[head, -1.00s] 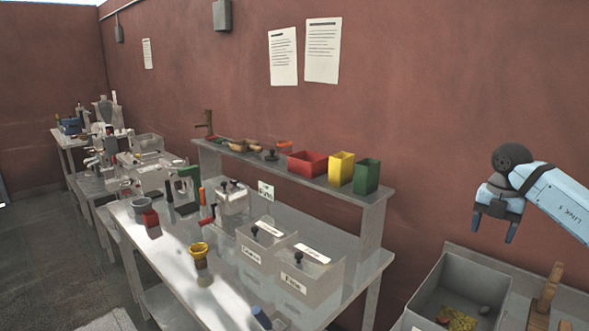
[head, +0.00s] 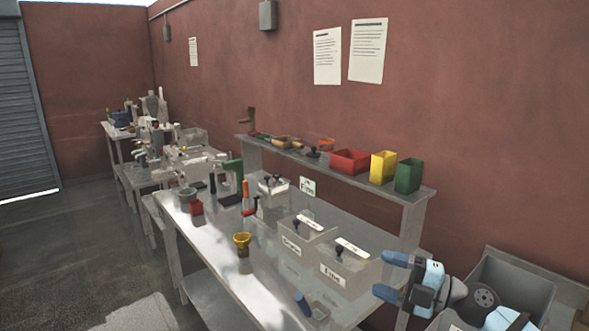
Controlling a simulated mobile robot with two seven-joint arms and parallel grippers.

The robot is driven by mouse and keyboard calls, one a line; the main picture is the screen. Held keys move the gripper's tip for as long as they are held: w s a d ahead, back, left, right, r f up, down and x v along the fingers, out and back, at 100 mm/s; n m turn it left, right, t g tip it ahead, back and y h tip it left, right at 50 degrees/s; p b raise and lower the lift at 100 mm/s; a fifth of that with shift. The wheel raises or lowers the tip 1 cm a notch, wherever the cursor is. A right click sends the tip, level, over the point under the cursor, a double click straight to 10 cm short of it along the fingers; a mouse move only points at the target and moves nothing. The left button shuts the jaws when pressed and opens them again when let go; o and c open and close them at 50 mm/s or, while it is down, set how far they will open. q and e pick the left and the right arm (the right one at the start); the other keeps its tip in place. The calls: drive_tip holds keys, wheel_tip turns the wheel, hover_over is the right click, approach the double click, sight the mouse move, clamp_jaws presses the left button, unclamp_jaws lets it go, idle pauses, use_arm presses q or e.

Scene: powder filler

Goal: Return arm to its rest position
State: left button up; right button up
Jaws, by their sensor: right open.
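My right gripper (head: 392,276) is at the lower right of the head view, its blue fingers apart and pointing left. Nothing shows between the fingers. It hangs in front of the right end of the metal workbench (head: 215,260), close to a labelled grey bin (head: 345,269) in the picture. My right arm comes in from the lower right edge and hides part of a large grey bin (head: 530,290). My left gripper is not in view.
A raised shelf (head: 330,172) holds red (head: 350,161), yellow (head: 383,167) and green (head: 408,175) bins. A yellow cup (head: 242,243) and a blue object (head: 302,304) are on the workbench. Floor is clear at left.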

drive_tip(key=s+d+f+m+t+h, duration=0.35)
drive_tip(key=s+f+m+h, duration=0.25)
drive_tip(key=m+h, duration=0.45)
drive_tip(key=s+d+f+m+t+h, duration=0.3)
drive_tip(key=s+d+f+m+h, duration=0.4)
drive_tip(key=m, duration=0.7)
drive_tip(key=s+a+f+g, duration=0.1)
drive_tip(key=s+f+g, duration=0.25)
drive_tip(key=s, duration=0.35)
drive_tip(key=s+a+f+m+g, duration=0.1)
drive_tip(key=s+f+g, duration=0.25)
drive_tip(key=s, duration=0.25)
drive_tip(key=s+a+f+g, duration=0.1)
drive_tip(key=s+f+g, duration=0.1)
drive_tip(key=s+g, duration=0.4)
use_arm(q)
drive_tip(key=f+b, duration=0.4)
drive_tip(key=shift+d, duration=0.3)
use_arm(e)
drive_tip(key=w+a+f+t+y, duration=0.2)
drive_tip(key=a+f+t, duration=0.1)
drive_tip(key=f, duration=0.6)
drive_tip(key=w+a+f+t+y, duration=0.1)
drive_tip(key=w+a+f+t, duration=0.2)
drive_tip(key=f+t, duration=0.3)
wheel_tip(320, 180, down, 3)
drive_tip(key=shift+w+a+f+n+y, duration=0.15)
drive_tip(key=shift+w+n+y, duration=0.1)
drive_tip(key=shift+n+y, duration=0.15)
